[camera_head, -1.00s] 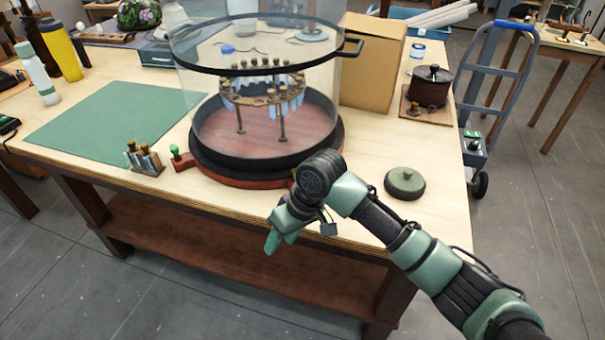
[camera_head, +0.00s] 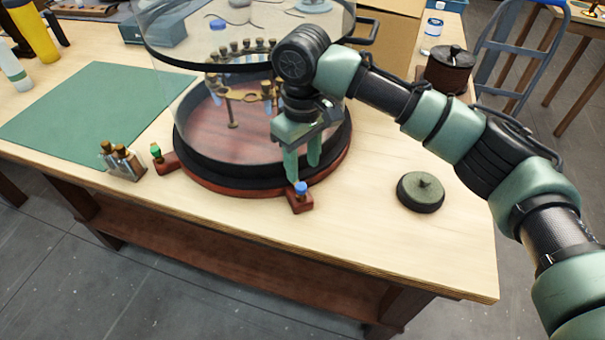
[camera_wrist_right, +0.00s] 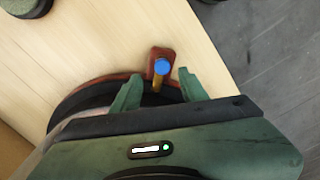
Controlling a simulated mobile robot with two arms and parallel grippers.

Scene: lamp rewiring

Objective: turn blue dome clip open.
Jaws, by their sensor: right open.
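The blue dome clip (camera_head: 300,190) is a blue-topped knob on a small reddish-brown block at the front right of the dome's base. In the right wrist view the blue clip (camera_wrist_right: 162,68) lies just ahead of the fingertips, roughly midway between them, with a yellowish bar running from it toward the dome base. My right gripper (camera_head: 302,172) is open, pointing down just above and behind the clip. It also shows in the right wrist view (camera_wrist_right: 156,85), its green fingers apart with nothing held. The glass dome (camera_head: 185,100) stands on a round dark-rimmed base (camera_head: 200,165). My left gripper is not in view.
A green-topped clip (camera_head: 156,152) sits at the base's front left, beside a small holder with brass-topped vials (camera_head: 122,160). A round green lid (camera_head: 421,192) lies to the right. A green mat (camera_head: 90,110) covers the table's left. The front tabletop is clear.

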